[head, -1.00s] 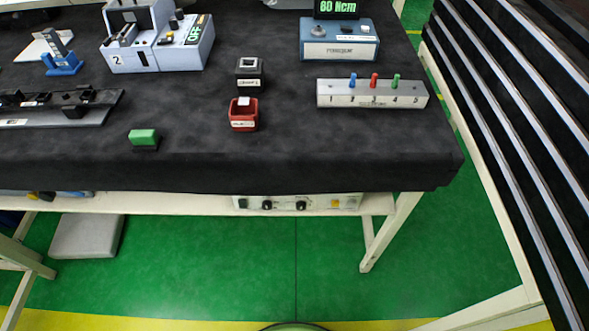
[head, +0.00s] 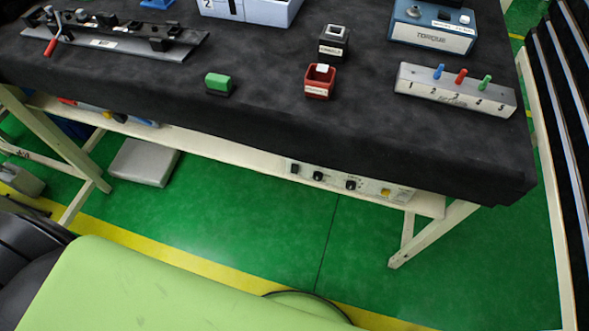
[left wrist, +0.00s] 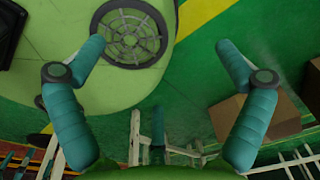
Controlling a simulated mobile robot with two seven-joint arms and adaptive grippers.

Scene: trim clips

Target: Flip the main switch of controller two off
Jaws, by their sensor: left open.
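The controller marked 2 (head: 262,12) is a light blue-grey box at the top edge of the head view, on the black-covered table. Only its lower front shows; its top and its main switch are cut off by the frame edge. My left gripper (left wrist: 160,47) shows in the left wrist view. Its two teal fingers are spread wide with nothing between them, over the floor and away from the controller. Neither gripper shows in the head view.
On the black table (head: 270,110) stand a torque unit (head: 432,37), a grey block with coloured pegs (head: 455,90), a red holder (head: 319,88), a black holder (head: 333,45) and a green-topped block (head: 218,84). A cardboard box (left wrist: 285,115) shows in the wrist view.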

